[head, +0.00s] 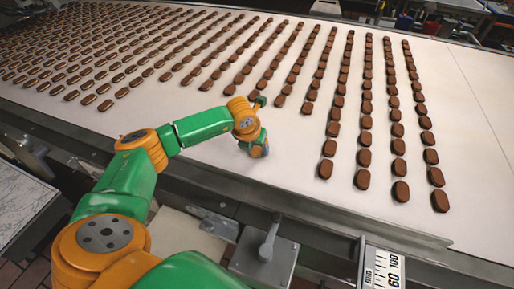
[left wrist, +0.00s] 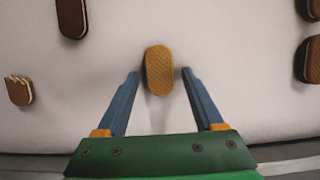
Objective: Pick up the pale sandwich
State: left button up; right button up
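The pale sandwich (left wrist: 159,70) is a golden-tan oblong biscuit lying on the white belt, seen in the left wrist view. My left gripper (left wrist: 160,74) is open. Its two blue fingers stand on either side of the sandwich, with a small gap showing on each side. In the head view my left gripper (head: 257,151) points down at the belt near its front edge, and I cannot make out the pale sandwich there. My right gripper is not in view.
Several rows of dark brown sandwiches (head: 362,180) cover the white conveyor belt (head: 464,150). In the left wrist view, dark sandwiches lie at the upper left (left wrist: 72,17) and right (left wrist: 309,60), and one with cream showing (left wrist: 19,91) at the left. A metal rail (head: 330,215) runs along the belt's front.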

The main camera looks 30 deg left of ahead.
pick_arm(q)
grip_shut()
jog(key=shift+r, duration=0.1)
